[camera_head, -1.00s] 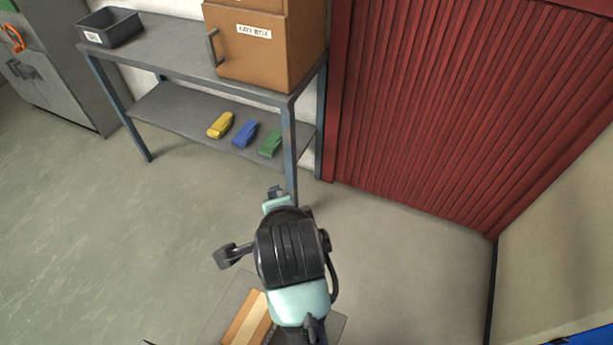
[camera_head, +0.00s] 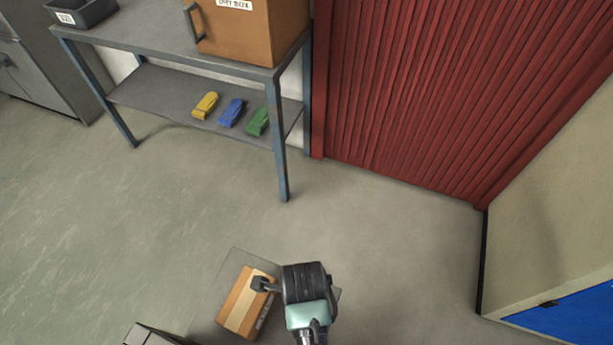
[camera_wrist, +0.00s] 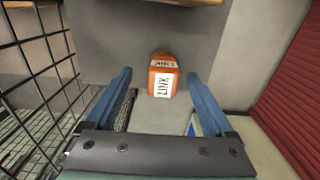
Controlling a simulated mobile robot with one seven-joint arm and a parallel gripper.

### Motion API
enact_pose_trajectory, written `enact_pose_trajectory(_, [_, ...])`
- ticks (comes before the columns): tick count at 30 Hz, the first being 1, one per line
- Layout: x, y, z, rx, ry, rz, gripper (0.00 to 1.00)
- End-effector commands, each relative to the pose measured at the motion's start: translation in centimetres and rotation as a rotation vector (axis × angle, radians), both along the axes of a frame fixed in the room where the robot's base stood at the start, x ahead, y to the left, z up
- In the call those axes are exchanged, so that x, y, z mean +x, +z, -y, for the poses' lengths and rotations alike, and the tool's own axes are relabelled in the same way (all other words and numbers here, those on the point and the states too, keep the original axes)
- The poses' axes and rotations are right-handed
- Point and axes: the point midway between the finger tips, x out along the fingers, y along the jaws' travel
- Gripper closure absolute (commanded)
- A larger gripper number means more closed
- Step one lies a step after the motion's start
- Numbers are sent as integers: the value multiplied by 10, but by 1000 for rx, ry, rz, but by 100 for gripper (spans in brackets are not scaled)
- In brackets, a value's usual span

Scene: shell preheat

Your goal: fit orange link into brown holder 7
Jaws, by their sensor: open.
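In the wrist view the orange link (camera_wrist: 163,66) is a small orange block with white labels, lying on a grey surface. My gripper (camera_wrist: 158,74) is open, its two blue fingers spread wide. The link appears between and ahead of the fingertips, with a visible gap to each finger. I cannot tell how far it lies beyond them. In the head view my arm hides the fingers, and I do not see the link. I cannot identify brown holder 7 in either view.
Black wire mesh (camera_wrist: 38,75) stands close at the wrist view's left. In the head view, a taped cardboard box (camera_head: 240,303) lies beside my arm. A steel table (camera_head: 160,47) carries a brown cabinet (camera_head: 245,30); yellow, blue and green pieces lie on its lower shelf. Open floor lies left.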

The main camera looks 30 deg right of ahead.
Motion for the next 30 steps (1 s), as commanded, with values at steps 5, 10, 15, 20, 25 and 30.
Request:
enact_pose_trajectory(5, [-1, -22, 4, 1, -2, -2, 13])
enact_pose_trajectory(10, [0, -45, 5, 1, -1, -2, 13])
enact_pose_trajectory(15, [0, -51, 5, 1, 0, 1, 13])
enact_pose_trajectory(20, [0, -51, 5, 0, 0, 1, 14])
enact_pose_trajectory(25, [0, -51, 5, 0, 0, 1, 45])
enact_pose_trajectory(30, [0, -50, 5, 1, 0, 1, 76])
